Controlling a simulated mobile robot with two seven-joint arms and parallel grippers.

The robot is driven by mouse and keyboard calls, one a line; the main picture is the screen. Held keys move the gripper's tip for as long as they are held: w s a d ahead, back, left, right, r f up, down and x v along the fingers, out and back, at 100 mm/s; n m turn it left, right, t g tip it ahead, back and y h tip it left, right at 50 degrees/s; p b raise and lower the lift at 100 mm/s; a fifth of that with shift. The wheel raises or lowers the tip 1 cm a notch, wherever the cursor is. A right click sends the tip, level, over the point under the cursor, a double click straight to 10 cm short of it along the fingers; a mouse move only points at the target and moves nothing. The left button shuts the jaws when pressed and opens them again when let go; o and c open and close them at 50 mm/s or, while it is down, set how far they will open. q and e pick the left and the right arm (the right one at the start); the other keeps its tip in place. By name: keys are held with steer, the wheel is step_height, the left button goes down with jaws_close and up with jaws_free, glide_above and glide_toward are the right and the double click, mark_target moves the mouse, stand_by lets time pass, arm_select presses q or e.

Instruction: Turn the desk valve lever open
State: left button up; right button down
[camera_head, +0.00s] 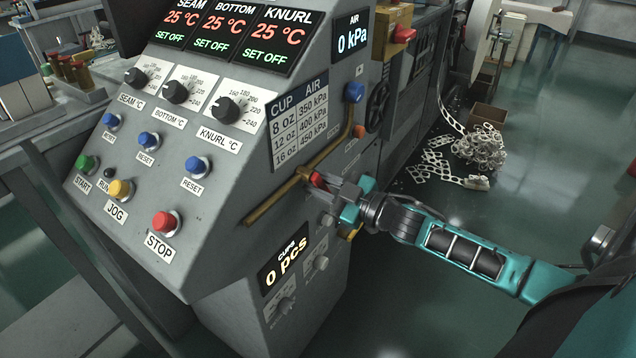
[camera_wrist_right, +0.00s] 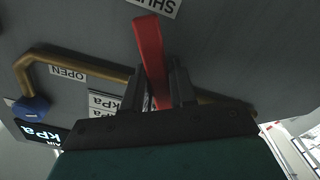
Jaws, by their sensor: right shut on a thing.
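The red valve lever (camera_head: 317,180) sits on the brass pipe (camera_head: 276,201) on the sloped grey panel's right side. My right gripper (camera_head: 338,190) reaches it from the right and hides part of it. In the right wrist view, the lever (camera_wrist_right: 149,40) stands between the two dark fingers of the right gripper (camera_wrist_right: 158,80), which is shut on it. The lever's free end points toward the partly cut-off SHUT label (camera_wrist_right: 155,5). The OPEN label (camera_wrist_right: 67,73) lies beside the pipe bend. The air display (camera_head: 353,42) reads 0 kPa. My left gripper is not in view.
The panel carries black knobs, coloured buttons and a red STOP button (camera_head: 165,222). A blue knob (camera_head: 354,92) and a black handwheel (camera_head: 377,107) are above the lever. Scrap strips (camera_head: 470,155) lie on the floor at right. Open floor lies behind my right arm.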

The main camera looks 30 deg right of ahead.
steer(key=n, duration=0.2)
steer(key=shift+w+d+r+n+p, duration=0.1)
steer(key=shift+d+r+n+p, duration=0.2)
steer(key=shift+n+p, duration=0.1)
steer(key=n, duration=0.3)
steer(key=shift+w+d+r+n+p, duration=0.1)
steer(key=shift+d+r+n+p, duration=0.2)
steer(key=shift+r+n, duration=0.1)
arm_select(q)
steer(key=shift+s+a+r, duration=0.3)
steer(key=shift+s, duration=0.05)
arm_select(e)
steer(key=n, duration=0.2)
steer(key=r+n, duration=0.1)
steer(key=n, duration=0.2)
steer(key=shift+w+d+r, duration=0.1)
steer(key=shift+d+r, duration=0.05)
steer(key=shift+r, duration=0.05)
steer(key=shift+n, duration=0.3)
steer(key=c, duration=1)
jaws_free()
arm_select(q)
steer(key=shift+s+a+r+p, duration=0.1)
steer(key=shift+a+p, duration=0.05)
steer(key=shift+p, duration=0.25)
arm_select(e)
steer(key=v, duration=1.3)
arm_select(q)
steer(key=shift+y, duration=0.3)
